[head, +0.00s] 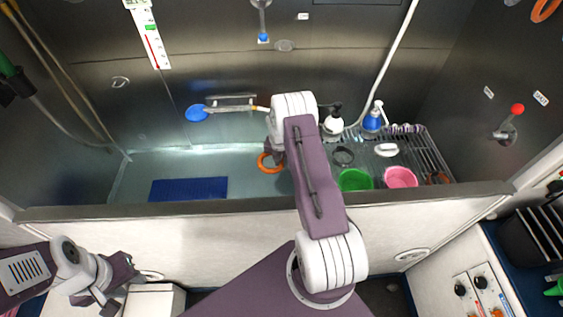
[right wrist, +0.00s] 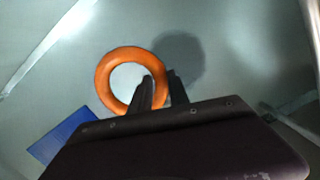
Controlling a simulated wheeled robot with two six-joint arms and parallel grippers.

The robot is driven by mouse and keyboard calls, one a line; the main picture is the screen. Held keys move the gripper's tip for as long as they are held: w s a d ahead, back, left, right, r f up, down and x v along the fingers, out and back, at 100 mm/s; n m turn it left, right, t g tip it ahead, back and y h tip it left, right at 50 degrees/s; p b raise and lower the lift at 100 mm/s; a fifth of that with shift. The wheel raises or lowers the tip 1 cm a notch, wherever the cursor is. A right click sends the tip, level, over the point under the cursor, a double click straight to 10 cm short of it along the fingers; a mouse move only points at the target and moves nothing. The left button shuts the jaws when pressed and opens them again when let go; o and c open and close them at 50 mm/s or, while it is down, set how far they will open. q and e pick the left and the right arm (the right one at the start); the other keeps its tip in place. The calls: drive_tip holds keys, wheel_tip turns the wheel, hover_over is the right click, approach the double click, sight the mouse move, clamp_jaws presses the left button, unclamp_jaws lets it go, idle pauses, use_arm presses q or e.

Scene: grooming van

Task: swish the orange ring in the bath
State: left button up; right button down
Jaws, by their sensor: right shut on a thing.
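The orange ring (head: 270,163) is inside the bath (head: 420,192), near its middle. It also shows in the right wrist view (right wrist: 103,80). My right gripper (right wrist: 162,88) is shut on the ring's right side, with one finger inside the hole and one outside. A dark round shadow lies on the bath floor beside the ring. In the head view my right arm reaches over the front rim and mostly hides this gripper. My left gripper (head: 118,284) is outside the bath at the lower left; its fingers are too unclear to judge.
A blue mat (head: 189,188) lies in the bath left of the ring. A green bowl (head: 355,180), a pink bowl (head: 401,177) and pump bottles (head: 334,122) stand on the rack at right.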

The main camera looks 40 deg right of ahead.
idle(0.3)
wheel_tip(320, 180, up, 16)
drive_tip(key=p, duration=1.3)
